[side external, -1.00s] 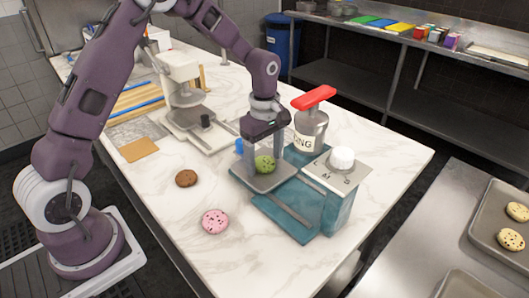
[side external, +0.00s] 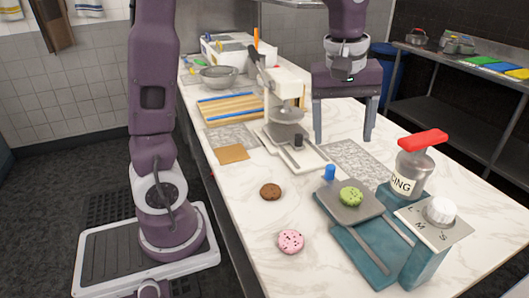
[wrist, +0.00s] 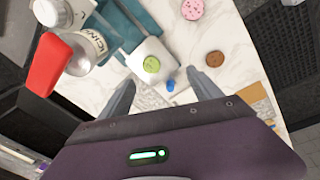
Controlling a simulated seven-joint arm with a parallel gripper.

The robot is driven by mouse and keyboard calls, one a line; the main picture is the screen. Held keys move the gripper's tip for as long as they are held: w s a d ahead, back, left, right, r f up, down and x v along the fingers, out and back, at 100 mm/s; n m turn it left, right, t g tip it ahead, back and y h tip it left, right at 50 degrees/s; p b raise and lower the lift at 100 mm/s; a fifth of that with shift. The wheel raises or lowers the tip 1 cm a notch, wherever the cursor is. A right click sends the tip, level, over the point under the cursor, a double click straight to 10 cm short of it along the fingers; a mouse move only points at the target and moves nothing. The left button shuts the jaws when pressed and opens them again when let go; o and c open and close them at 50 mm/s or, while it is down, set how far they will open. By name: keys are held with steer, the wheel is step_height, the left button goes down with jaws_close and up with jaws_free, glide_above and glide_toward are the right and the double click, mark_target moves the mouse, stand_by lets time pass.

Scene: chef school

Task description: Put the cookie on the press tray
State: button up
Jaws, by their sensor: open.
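A green cookie (side external: 350,196) with dark bits lies flat on a grey square tray (side external: 330,202) of the teal icing machine (side external: 362,255); it also shows in the wrist view (wrist: 151,64). A brown cookie (side external: 271,192) and a pink cookie (side external: 291,241) lie on the marble counter left of that tray. A cream hand press (side external: 285,88) with a flat base stands behind them. My gripper (side external: 343,140) is open and empty, pointing down beyond the tray, to the right of the cream press. Nothing is between its fingers in the wrist view (wrist: 163,82).
The icing bottle (side external: 408,170) with a red top and a white knob (side external: 441,210) rise beside the tray. A blue knob (side external: 330,172) stands at its back corner. A striped wooden board (side external: 230,108) and a bowl (side external: 218,76) lie farther back.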

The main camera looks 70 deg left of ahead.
steer(key=s+d+m+t, duration=0.2)
steer(key=s+m, duration=1)
steer(key=s, duration=0.7)
steer(key=shift+s+t, duration=0.15)
steer(key=shift+t, duration=0.75)
